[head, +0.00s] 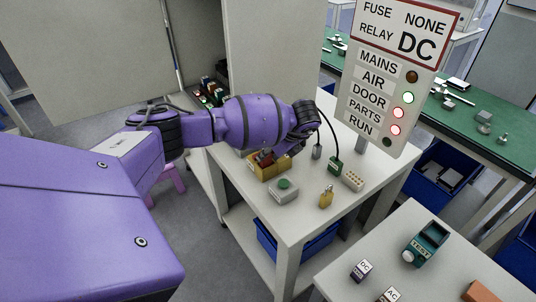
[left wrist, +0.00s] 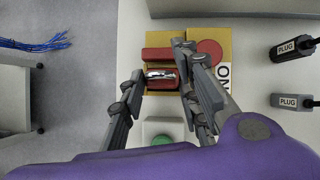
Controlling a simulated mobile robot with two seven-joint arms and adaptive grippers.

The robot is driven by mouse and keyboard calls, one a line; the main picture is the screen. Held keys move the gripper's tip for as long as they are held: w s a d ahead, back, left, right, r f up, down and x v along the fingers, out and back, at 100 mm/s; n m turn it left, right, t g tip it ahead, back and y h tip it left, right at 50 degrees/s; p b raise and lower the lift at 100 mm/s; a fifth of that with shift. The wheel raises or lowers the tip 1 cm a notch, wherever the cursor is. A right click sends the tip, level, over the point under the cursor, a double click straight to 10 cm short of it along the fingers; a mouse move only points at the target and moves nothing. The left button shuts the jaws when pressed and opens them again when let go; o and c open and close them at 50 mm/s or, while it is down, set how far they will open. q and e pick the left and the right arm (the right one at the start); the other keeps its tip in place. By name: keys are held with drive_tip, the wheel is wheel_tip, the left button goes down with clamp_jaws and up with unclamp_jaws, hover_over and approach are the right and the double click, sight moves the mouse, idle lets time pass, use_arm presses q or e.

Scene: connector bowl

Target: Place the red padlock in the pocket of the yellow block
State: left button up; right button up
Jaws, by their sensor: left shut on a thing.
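The red padlock (left wrist: 161,86), with a silver shackle, sits between the fingers of my left gripper (left wrist: 160,78) in the left wrist view. The gripper is shut on it. The yellow block (left wrist: 229,75) lies directly beneath or around the padlock, with a red bar and a red disc on its face. In the head view the yellow block (head: 270,173) is on the white table, and my left gripper (head: 265,157) is over it, with only a little red of the padlock showing. I cannot tell whether the padlock is inside the pocket or just above it. My right gripper is not in view.
A grey box with a green button (head: 284,186) stands just in front of the block. A sign panel (head: 400,80) rises behind.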

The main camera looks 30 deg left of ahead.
use_arm(q)
drive_tip(key=shift+f, duration=0.45)
drive_tip(key=o, duration=1.2)
drive_tip(key=v, duration=1.2)
